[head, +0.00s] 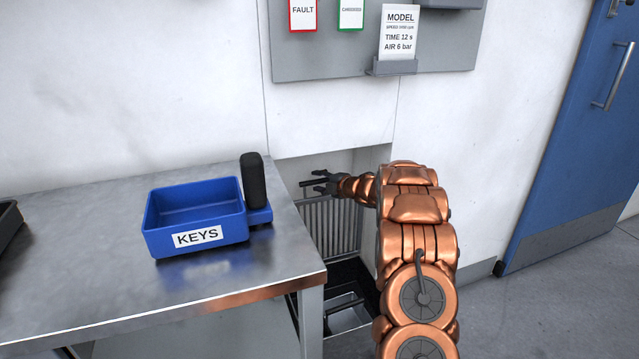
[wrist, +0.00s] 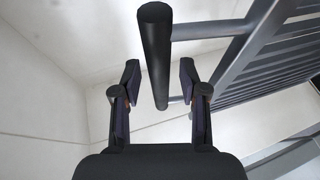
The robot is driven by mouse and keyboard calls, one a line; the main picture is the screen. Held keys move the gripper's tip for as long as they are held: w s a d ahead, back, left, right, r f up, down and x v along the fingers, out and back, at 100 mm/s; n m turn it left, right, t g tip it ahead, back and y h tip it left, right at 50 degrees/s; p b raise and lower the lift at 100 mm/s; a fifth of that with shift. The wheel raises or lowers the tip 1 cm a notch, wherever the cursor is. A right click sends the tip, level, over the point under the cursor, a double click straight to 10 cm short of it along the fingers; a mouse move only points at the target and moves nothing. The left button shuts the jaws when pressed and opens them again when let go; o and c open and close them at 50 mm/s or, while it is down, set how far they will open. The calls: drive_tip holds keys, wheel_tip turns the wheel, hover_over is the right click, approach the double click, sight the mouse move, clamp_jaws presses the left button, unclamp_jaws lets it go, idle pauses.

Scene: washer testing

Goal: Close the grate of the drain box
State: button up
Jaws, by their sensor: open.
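The drain box (head: 372,294) is a dark open box low by the wall, right of the table. Its grey barred grate (head: 331,226) stands raised at the back of the box. In the wrist view the grate bars (wrist: 270,58) show at the right. The grate's dark bar handle (wrist: 155,55) runs lengthwise between the finger pads there. My gripper (head: 318,182) is at the top of the grate, and in the wrist view its fingers (wrist: 158,88) are spread on either side of the handle, with gaps visible. I cannot tell how deep the handle sits between them.
A metal table (head: 100,290) stands left of the box, carrying a blue KEYS bin (head: 160,240) and a dark cylinder (head: 253,180). A sign panel (head: 340,60) hangs above. A blue door (head: 570,130) is at right, with free floor before it.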

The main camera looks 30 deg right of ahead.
drive_tip(key=shift+c, duration=0.3)
clamp_jaws()
idle(0.5)
